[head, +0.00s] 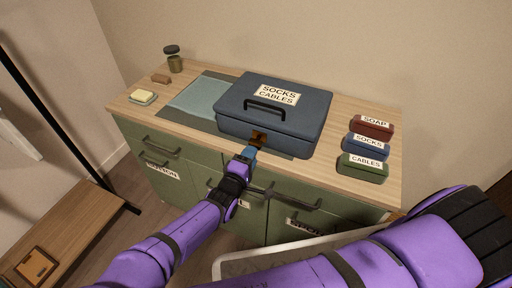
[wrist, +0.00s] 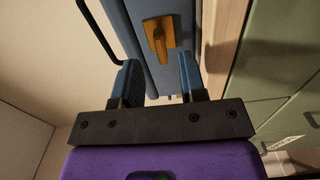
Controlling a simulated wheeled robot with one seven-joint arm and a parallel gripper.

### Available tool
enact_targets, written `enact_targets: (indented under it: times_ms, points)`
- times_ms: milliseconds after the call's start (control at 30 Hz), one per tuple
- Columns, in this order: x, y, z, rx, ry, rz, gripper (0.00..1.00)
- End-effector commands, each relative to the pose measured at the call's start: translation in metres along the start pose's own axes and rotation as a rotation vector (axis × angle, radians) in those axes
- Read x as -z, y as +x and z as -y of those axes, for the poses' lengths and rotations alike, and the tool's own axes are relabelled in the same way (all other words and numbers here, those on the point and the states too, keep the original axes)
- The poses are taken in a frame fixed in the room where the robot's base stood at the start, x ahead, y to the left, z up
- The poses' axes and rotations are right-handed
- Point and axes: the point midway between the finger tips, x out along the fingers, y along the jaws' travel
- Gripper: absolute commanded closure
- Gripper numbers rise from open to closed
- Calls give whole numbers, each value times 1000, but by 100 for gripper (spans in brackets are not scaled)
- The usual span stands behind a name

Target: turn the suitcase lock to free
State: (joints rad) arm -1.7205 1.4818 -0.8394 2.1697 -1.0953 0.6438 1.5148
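The blue-grey suitcase (head: 232,114) lies closed on the wooden counter, with a "SOCKS CABLES" label and a dark handle on its lid. Its lock is a brass plate with a turning tab (head: 259,138) on the front face. In the wrist view the brass lock (wrist: 158,36) shows clearly, its tab pointing toward my gripper. My gripper (wrist: 158,82) is open, with its two blue fingers apart on either side of the tab's line and short of the lock. In the head view my gripper (head: 248,152) is just in front of the lock and partly hides it.
Red "SOAP" (head: 371,128), blue "SOCKS" (head: 365,145) and green "CABLES" (head: 362,168) boxes stand at the counter's right. A soap dish (head: 142,98), a brown block (head: 161,79) and a jar (head: 175,64) stand at the left. Green drawers with dark handles (head: 262,188) are below.

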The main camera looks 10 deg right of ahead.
Motion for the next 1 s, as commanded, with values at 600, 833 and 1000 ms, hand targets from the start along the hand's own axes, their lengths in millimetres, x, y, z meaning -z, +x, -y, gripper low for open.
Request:
enact_targets:
  times_ms: [600,833,1000]
  points:
    - [0,-46,0,0,0,1,62]
    - [0,-46,0,0,0,1,62]
    - [-2,-45,-1,10,1,14,62]
